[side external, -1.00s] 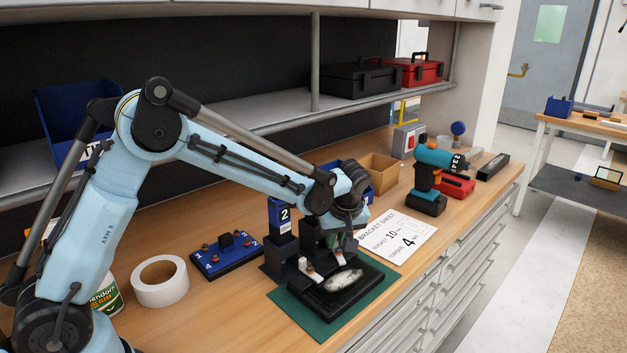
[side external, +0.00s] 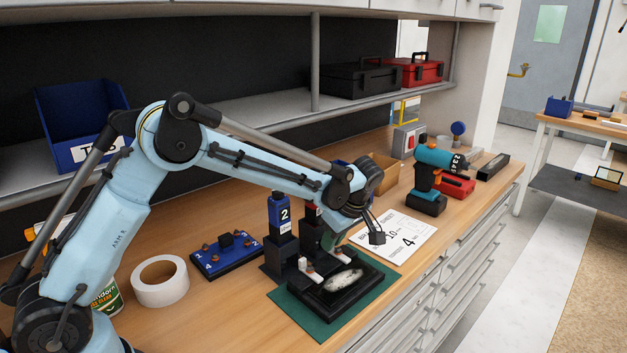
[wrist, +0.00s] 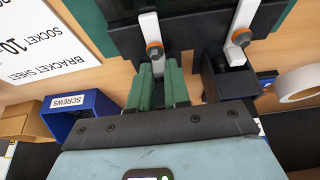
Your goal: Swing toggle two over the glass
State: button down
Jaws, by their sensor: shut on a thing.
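A black frame (side external: 325,306) lies on a green mat, with a pale oval reflection on its glass (side external: 344,281). In the wrist view, two white toggles with orange pivots show at the frame's edge: the left one (wrist: 149,28) and the right one (wrist: 244,20). My gripper (wrist: 160,70) has green fingers closed around the near end of the left toggle, though the contact is partly hidden. No number shows on either toggle.
A blue post marked 2 (side external: 284,214) stands behind the frame. A blue numbered block (side external: 226,251) and a tape roll (side external: 160,281) lie left. The bracket sheet (side external: 405,240) and a drill (side external: 432,180) are right. A blue SCREWS bin (wrist: 82,112) sits near my gripper.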

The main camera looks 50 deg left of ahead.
aim_at(349, 260)
jog(key=c, duration=1.1)
grip_release()
jog(key=v, duration=1.2)
jog(key=shift+d, duration=0.1)
jog(key=s+a+r+m+t+h, duration=0.2)
jog(key=s+a+r+m+t, duration=0.1)
jog(key=s+m, duration=0.6)
jog(key=s+f+m+t, duration=0.1)
jog(key=s+m, duration=0.2)
jog(key=s+f+m+t+h, duration=0.1)
jog(key=s+f+m, duration=0.1)
jog(key=s+m, duration=0.1)
jog(key=s+f+m+t+h, duration=0.1)
jog(key=s+m+t, duration=0.1)
jog(key=s+m, duration=0.1)
jog(key=shift+s+a+f, duration=0.15)
jog(key=shift+s+f, duration=0.15)
jog(key=shift+s, duration=0.35)
